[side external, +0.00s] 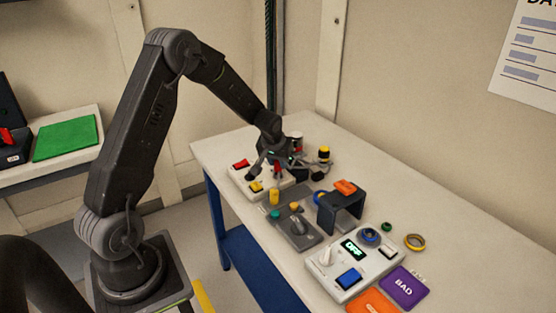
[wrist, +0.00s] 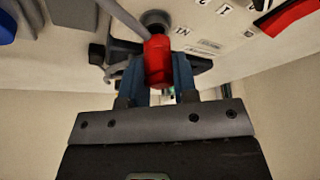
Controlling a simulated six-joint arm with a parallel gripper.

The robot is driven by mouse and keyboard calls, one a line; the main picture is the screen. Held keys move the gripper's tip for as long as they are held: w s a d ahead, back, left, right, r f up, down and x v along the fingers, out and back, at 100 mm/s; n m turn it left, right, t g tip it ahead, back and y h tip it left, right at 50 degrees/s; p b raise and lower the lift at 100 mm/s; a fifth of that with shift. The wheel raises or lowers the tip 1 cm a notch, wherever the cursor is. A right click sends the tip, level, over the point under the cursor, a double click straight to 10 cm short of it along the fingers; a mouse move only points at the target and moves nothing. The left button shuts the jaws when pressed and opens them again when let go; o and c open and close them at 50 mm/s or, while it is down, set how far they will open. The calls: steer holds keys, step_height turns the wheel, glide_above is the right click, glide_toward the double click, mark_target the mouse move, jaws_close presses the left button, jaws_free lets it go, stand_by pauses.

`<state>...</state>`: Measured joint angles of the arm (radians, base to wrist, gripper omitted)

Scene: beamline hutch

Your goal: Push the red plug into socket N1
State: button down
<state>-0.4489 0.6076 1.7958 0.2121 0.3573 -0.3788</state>
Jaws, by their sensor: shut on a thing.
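My gripper (wrist: 158,78) is shut on the red plug (wrist: 158,62), with a blue-grey finger on each side of it. In the wrist view the plug's far end is at a dark round socket (wrist: 155,17). A label reading N1 (wrist: 183,31) is printed beside that socket. I cannot tell whether the plug tip is in the socket or just in front of it. In the side view my gripper (side external: 273,163) is low over the white socket panel (side external: 243,184), and a bit of the red plug (side external: 277,168) shows; the socket is hidden there.
The panel also carries a red part (side external: 241,164) and a yellow part (side external: 256,187). A yellow cylinder (side external: 275,197), a grey lever box (side external: 290,231), a dark bracket (side external: 341,209) and a control box (side external: 356,262) stand nearer.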

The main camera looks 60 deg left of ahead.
steer(key=shift+f, duration=0.5)
stand_by(0.3)
steer(key=c, duration=0.8)
jaws_free()
steer(key=s+d+r+m, duration=0.1)
steer(key=s+d+r, duration=0.35)
steer(key=r, duration=0.45)
steer(key=s+d+r+m, duration=0.1)
steer(key=s+d+r, duration=0.35)
steer(key=r, duration=0.45)
steer(key=s+d+r+m+t+h, duration=0.1)
steer(key=s+d+r+m, duration=0.1)
steer(key=s+d, duration=0.5)
steer(key=s+d+r+m+t+h, duration=0.1)
steer(key=s+d+r+m, duration=0.1)
steer(key=s+d, duration=0.5)
steer(key=s+m, duration=0.1)
steer(key=s, duration=0.2)
steer(key=shift+d+h, duration=0.2)
steer(key=shift+h, duration=0.2)
